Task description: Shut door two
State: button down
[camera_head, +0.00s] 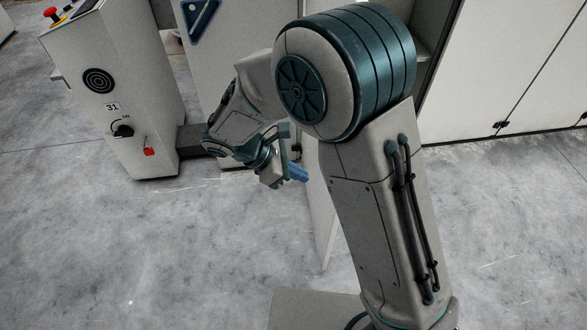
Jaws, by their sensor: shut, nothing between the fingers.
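An open white door panel (319,215) stands out from the machine front, seen nearly edge-on, with its lower end near the floor. Much of it is hidden behind my arm. No number shows on it, so I cannot confirm that it is door two. My gripper (298,173), with blue fingers, is shut and empty. It is at the left of this panel, close to it in the picture; I cannot tell whether they touch. Behind my arm, a cabinet opening (424,45) shows a pale shelf-like interior and a dark edge.
A grey control pillar (110,90) marked 31, with a red button and a black knob, stands at the left. A panel with a blue triangle sign (199,18) is behind it. Closed white panels (510,70) with black latches are at the right. The grey floor in front is clear.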

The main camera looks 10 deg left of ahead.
jog(key=w+d+f+b, duration=0.1)
jog(key=w+d+f, duration=0.1)
jog(key=d, duration=0.5)
jog(key=shift+d+f, duration=0.25)
jog(key=shift+f, duration=0.6)
